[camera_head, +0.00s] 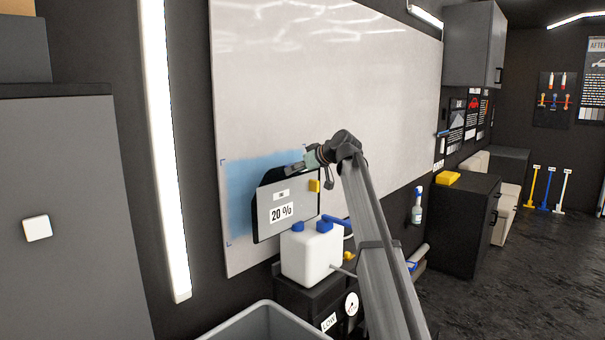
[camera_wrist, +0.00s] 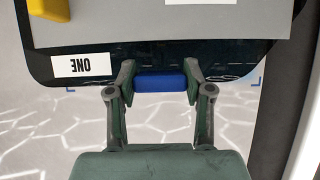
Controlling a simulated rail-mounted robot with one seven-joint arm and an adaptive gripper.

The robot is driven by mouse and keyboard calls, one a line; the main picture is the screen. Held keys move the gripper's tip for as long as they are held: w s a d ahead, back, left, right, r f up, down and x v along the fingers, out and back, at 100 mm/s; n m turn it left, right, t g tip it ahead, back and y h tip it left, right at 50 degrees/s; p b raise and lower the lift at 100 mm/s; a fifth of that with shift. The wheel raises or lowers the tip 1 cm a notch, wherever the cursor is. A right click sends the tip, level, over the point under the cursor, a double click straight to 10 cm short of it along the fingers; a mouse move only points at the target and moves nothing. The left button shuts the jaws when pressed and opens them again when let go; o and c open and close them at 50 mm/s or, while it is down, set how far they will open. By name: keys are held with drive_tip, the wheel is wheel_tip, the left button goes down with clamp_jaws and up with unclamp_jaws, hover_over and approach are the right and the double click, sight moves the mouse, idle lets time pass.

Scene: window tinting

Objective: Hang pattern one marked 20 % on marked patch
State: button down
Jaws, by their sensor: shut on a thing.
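The pattern (camera_head: 262,222) is a dark sheet with a grey face, marked "20 %", held upright in front of the whiteboard. A small label above the mark is too small to read in the head view; the wrist view shows the pattern (camera_wrist: 120,65) with an upside-down "ONE" label. My gripper (camera_head: 297,168) is at its top edge. In the wrist view, my gripper (camera_wrist: 160,85) is shut on the pattern's blue grip. The light blue marked patch (camera_head: 240,190) on the board is partly hidden behind the pattern. Whether the pattern touches the board is unclear.
The whiteboard (camera_head: 330,75) covers the wall around the patch. A white jug (camera_head: 310,255) with blue caps stands just below the pattern, close to its lower edge. A grey bin (camera_head: 262,322) is in front. A yellow block (camera_head: 447,178) lies on the dark cabinet (camera_head: 462,220) at right.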

drive_tip(key=shift+w+a+b, duration=0.35)
drive_tip(key=shift+w+a, duration=0.6)
drive_tip(key=shift+a, duration=0.25)
drive_tip(key=shift+w+a+b, duration=0.35)
drive_tip(key=shift+w+a, duration=0.65)
drive_tip(key=shift+a, duration=0.15)
drive_tip(key=shift+w+a+b, duration=0.35)
drive_tip(key=shift+w+a, duration=0.6)
drive_tip(key=shift+a, duration=0.25)
drive_tip(key=shift+w+a, duration=0.25)
drive_tip(key=shift+a, duration=0.15)
drive_tip(key=shift+c, duration=1.9)
unclamp_jaws()
drive_tip(key=shift+d, duration=0.1)
